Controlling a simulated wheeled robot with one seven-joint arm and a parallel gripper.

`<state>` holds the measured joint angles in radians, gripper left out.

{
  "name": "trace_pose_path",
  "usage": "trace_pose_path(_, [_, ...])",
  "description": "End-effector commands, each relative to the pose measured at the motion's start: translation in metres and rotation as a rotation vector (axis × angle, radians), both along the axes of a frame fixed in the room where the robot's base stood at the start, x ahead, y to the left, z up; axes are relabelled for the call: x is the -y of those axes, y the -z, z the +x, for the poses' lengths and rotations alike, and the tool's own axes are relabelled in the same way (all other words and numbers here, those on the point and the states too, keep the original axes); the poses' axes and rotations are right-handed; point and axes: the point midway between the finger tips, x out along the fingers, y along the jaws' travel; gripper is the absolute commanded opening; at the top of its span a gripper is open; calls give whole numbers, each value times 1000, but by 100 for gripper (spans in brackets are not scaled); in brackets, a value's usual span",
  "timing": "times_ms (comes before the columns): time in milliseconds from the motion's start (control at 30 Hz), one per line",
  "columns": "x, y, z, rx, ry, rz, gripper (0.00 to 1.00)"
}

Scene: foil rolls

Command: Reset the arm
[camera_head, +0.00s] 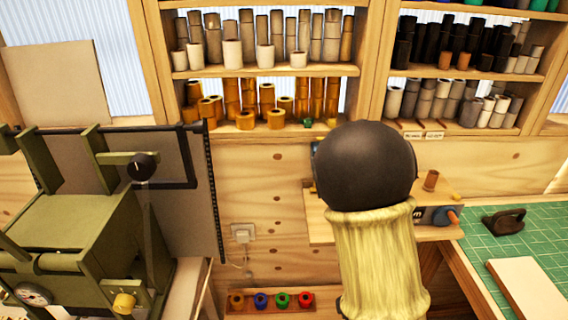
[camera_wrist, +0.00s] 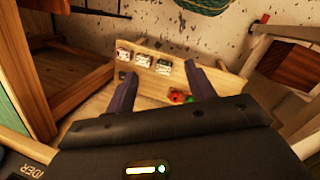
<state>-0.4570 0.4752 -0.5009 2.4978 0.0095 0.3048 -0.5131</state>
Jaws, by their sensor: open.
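My gripper (camera_wrist: 160,88) shows in the wrist view with its two dark fingers spread apart. Nothing is between the fingertips. Beyond them is a wooden strip (camera_wrist: 147,80) with several small items on it, and I cannot tell the distance to it. In the head view my arm, with a dark round joint and a pale yellow sleeve, rises at centre right. It covers part of the wall and a small wooden shelf (camera_head: 318,228). The gripper itself does not show in the head view.
Shelves (camera_head: 270,71) of foil rolls line the back wall. A green machine (camera_head: 70,225) stands at the left. A green cutting mat (camera_head: 540,235) lies on the bench at the right, with a dark tool (camera_head: 504,221) on it. A low rack (camera_head: 271,308) holds coloured rolls.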

Motion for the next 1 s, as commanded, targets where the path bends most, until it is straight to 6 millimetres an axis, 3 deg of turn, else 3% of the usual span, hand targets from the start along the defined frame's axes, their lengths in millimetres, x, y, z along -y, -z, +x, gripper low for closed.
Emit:
trace_pose_path(200, [-20, -44, 6, 159, 225, 145, 54])
trace_pose_path(500, [-32, -102, 6, 346, 450, 243, 54])
trace_pose_path(1000, [-34, -107, 6, 364, 474, 250, 54])
